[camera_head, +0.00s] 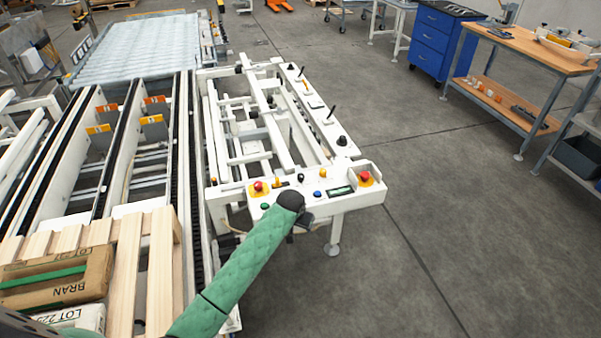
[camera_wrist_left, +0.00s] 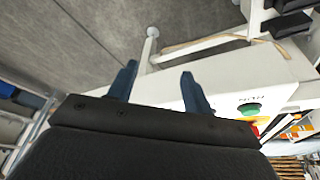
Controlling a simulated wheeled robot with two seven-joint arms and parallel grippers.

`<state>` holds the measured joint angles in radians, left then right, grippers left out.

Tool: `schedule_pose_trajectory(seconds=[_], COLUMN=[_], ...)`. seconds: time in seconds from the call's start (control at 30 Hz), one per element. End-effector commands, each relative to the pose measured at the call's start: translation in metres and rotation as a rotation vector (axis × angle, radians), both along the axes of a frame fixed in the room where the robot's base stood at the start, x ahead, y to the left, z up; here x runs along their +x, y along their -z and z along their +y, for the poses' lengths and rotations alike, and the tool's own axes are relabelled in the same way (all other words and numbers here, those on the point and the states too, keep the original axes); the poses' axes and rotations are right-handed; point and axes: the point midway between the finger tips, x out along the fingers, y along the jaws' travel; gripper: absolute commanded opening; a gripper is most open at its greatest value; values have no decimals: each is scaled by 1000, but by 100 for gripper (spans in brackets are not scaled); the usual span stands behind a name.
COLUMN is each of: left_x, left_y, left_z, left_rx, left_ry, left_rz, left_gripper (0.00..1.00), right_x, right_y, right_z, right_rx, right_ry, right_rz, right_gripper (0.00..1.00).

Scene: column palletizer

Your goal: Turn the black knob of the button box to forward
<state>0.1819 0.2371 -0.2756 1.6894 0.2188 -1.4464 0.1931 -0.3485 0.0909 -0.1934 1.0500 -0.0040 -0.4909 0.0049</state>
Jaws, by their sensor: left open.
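The button box (camera_head: 330,205) is a white panel at the front end of the white frame in the head view. Its black knob (camera_head: 301,178) stands upright near the panel's back edge, just beyond my wrist. My left arm comes in from the lower left in a green sleeve. My left gripper (camera_head: 307,220) is at the box's front edge, mostly hidden by its dark wrist. In the left wrist view, the two blue fingers of the left gripper (camera_wrist_left: 158,82) are apart and empty. A green button (camera_wrist_left: 249,108) is right of them; the black knob cannot be made out there.
Red emergency stops stand at the panel's left (camera_head: 258,186) and right (camera_head: 365,178). A blue button (camera_head: 317,193) is near my wrist. Conveyor rails and a pallet with sacks (camera_head: 60,285) are at left. The floor (camera_head: 450,220) at right is clear.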

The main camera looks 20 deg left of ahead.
Motion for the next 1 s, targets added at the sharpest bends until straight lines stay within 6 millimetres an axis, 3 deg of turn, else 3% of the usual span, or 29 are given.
schedule_pose_trajectory(seconds=[0.03,0.1,0.3,0.5,0.73,0.9,0.93,1.0], left_x=[19,43,118,170,192,198,200,204], left_y=[-19,-34,-63,-91,-102,-90,-86,-76], left_z=[4,9,32,54,64,65,65,65], left_rx=[3,5,8,7,3,4,4,5], left_ry=[-6,-17,-70,-116,-139,-141,-141,-141], left_rz=[-10,-15,-25,-34,-37,-35,-34,-34], left_gripper=[50,50,50,50,50,50,50,50], right_x=[-1,-2,-1,0,0,-3,-6,-30], right_y=[1,2,2,2,1,-3,-2,8], right_z=[-1,-2,-3,-3,-4,-5,-6,-5], right_rx=[-1,-1,-2,-3,-4,-3,-3,-2], right_ry=[-1,-1,-1,0,0,-1,-1,-1], right_rz=[0,-1,-2,-3,-3,-9,-8,20], right_gripper=[45,45,45,45,45,45,45,45])
